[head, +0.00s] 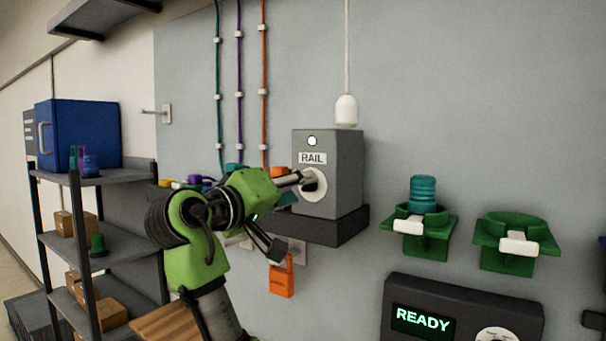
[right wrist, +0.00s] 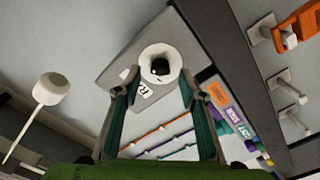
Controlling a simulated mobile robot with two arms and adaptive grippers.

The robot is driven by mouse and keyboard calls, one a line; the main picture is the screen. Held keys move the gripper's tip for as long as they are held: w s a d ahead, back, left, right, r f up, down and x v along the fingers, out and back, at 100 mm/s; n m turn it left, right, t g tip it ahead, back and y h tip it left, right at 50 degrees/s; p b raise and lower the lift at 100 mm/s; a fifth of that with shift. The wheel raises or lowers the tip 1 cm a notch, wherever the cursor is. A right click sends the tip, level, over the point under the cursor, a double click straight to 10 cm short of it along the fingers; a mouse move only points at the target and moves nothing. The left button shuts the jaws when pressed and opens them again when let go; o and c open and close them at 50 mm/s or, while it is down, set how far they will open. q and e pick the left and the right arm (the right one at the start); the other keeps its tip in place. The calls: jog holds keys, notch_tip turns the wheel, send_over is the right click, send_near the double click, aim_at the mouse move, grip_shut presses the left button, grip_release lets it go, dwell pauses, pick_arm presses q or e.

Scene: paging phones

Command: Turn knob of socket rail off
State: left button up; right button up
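The socket rail is a grey wall box (head: 343,165) with a RAIL label and a lit green lamp (head: 312,141). Its knob has a round white dial (head: 319,190), partly hidden by my right gripper (head: 293,214) in the head view. In the right wrist view, the dark knob (right wrist: 160,67) in its white ring is ahead, between the fingertips of my right gripper (right wrist: 160,80). The fingers are spread wide, one on each side; contact with the knob cannot be told. My left gripper is not in view.
A white hanging pull (head: 346,110) is above the box. An orange tag (head: 282,279) hangs below. Green wall holders (head: 418,237), one with a teal jar (head: 423,193), and a READY panel (head: 463,310) are right. A shelf rack (head: 118,241) stands left.

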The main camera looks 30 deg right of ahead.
jog(key=x, duration=0.2)
jog(key=shift+w+d+p, duration=0.15)
jog(key=shift+d+p, duration=0.1)
jog(key=shift+p, duration=0.15)
grip_shut()
